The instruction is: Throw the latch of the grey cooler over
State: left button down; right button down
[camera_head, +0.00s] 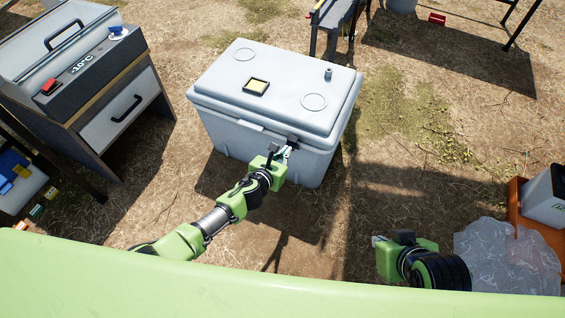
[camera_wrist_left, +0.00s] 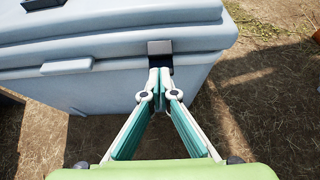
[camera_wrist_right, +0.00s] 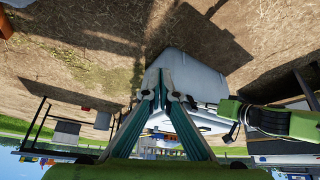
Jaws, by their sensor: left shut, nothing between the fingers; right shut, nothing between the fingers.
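The grey cooler (camera_head: 235,126) stands on the ground with its lid down. Its dark latch (camera_head: 292,139) is on the front face near the right corner, just under the lid edge. In the left wrist view the latch (camera_wrist_left: 160,48) is a dark block at the lid seam. My left gripper (camera_wrist_left: 160,73) is shut and empty, its tips right at the lower part of the latch; I cannot tell if they touch. The tips hide part of it. My right gripper (camera_head: 378,240) is shut and empty, away from the cooler; its tips also show in the right wrist view (camera_wrist_right: 162,78).
A freezer unit (camera_head: 90,75) marked -10°C with a drawer stands left of the cooler. A crumpled clear plastic sheet (camera_head: 500,258) and a grey box (camera_head: 548,195) on an orange base lie at right. Table legs stand behind. Dry ground right of the cooler is clear.

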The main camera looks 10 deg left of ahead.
pick_arm(q)
jog(key=shift+w+d+r+p, duration=0.1)
jog(key=shift+w+r+p, duration=0.3)
jog(key=shift+p, duration=0.1)
pick_arm(e)
jog(key=s, duration=0.1)
jog(key=s+g, duration=0.1)
jog(key=s, duration=0.1)
jog(key=s+d+g, duration=0.1)
jog(key=shift+s+d+f, duration=0.1)
jog(key=shift+s+f, duration=0.15)
jog(key=shift+f, duration=0.1)
pick_arm(q)
jog(key=shift+w+d+r, duration=0.1)
jog(key=shift+w+r, duration=0.1)
jog(key=shift+r, duration=0.1)
pick_arm(e)
jog(key=shift+r, duration=0.25)
pick_arm(q)
jog(key=shift+w+d+r+p, duration=0.2)
jog(key=shift+w+p, duration=0.1)
jog(key=shift+p, duration=0.15)
pick_arm(e)
jog(key=shift+r, duration=0.15)
pick_arm(q)
jog(key=shift+w, duration=0.1)
jog(key=shift+r, duration=0.1)
pick_arm(e)
jog(key=shift+r, duration=0.1)
